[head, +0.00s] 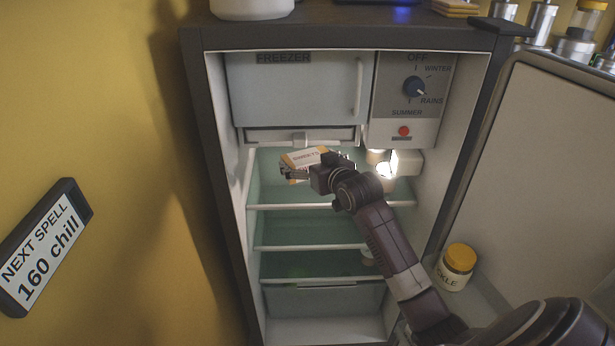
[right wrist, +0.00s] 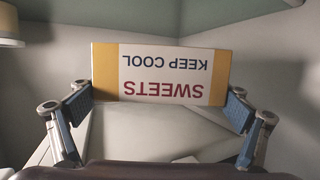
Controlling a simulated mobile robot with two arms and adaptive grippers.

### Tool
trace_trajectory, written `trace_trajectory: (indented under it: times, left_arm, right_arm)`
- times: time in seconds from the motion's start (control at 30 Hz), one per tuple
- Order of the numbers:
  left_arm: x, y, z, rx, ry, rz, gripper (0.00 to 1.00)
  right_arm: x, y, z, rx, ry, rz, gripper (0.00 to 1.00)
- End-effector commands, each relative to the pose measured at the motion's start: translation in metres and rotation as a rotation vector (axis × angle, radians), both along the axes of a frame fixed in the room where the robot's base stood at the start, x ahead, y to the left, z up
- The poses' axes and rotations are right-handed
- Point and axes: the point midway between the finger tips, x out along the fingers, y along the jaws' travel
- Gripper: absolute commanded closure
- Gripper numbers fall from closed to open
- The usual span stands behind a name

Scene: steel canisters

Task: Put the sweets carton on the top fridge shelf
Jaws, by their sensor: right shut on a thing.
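The sweets carton (head: 304,157), white with yellow ends, is inside the open fridge, above the front part of the top shelf (head: 300,207). My right gripper (head: 318,168) reaches in from the lower right and is shut on the carton. In the right wrist view the carton (right wrist: 160,76) sits between the two blue-padded fingers, its "SWEETS KEEP COOL" face upside down in the picture. I cannot tell whether its underside touches the shelf. My left gripper is not in view.
A freezer door (head: 295,90) and a control panel (head: 413,85) are above the shelf space.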

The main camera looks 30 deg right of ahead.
Motion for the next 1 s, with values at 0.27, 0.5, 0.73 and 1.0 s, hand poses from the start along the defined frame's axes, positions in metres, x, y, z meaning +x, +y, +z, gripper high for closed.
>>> trace_trajectory:
  times: [0.27,0.5,0.73,1.0]
  left_arm:
    - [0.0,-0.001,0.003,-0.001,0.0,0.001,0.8]
    - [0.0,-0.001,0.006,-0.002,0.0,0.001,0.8]
    - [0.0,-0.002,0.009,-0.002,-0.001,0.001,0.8]
    - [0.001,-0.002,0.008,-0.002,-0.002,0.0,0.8]
  right_arm:
    - [0.008,-0.005,-0.028,0.0,-0.002,0.0,0.43]
    - [0.007,-0.005,-0.061,0.001,0.001,-0.001,0.43]
    - [0.01,-0.007,-0.069,-0.001,-0.004,0.0,0.43]
    - [0.01,-0.006,-0.073,0.0,0.0,0.0,0.05]
